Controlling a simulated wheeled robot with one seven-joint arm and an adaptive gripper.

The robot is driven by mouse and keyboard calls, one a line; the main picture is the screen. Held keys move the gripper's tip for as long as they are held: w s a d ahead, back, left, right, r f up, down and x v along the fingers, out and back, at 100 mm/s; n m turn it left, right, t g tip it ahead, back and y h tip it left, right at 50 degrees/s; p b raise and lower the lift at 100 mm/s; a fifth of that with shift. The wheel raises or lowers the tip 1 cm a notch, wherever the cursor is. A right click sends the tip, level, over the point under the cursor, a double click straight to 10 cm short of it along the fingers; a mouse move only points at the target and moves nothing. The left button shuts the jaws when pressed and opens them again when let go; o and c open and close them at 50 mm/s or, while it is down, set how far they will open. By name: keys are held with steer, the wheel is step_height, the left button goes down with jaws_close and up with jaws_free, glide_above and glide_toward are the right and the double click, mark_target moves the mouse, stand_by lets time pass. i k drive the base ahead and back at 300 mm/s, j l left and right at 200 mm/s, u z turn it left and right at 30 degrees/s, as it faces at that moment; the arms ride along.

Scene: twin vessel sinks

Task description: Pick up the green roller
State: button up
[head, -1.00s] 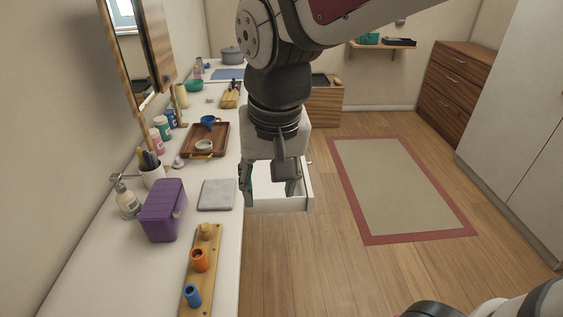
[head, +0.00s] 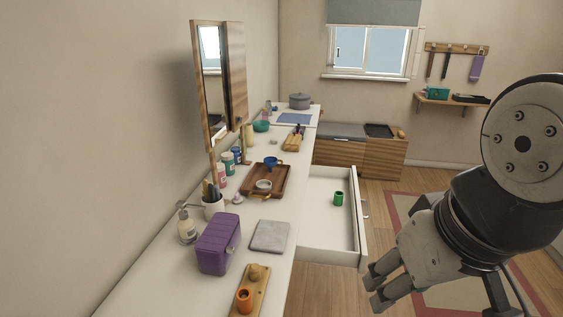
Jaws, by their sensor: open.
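The green roller (head: 338,198) stands upright inside the open white drawer (head: 359,225), near the drawer's far right part. My gripper (head: 371,286) is in front of the drawer, to the lower right of the roller in the picture. Its fingers point left and are apart, with nothing between them. It does not touch the roller. No part of the roller is hidden by my arm.
The counter beside the drawer holds a purple box (head: 218,243), a grey slab (head: 270,236), a wooden tray (head: 285,182) and a wooden peg board (head: 262,290) with an orange roller (head: 244,300). The drawer's walls surround the green roller, with bare drawer floor around it.

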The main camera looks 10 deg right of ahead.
mark_target(338, 199)
steer(key=i+l, duration=0.65)
steer(key=i+l+u, duration=0.1)
steer(key=i+l, duration=0.5)
steer(key=l, duration=0.2)
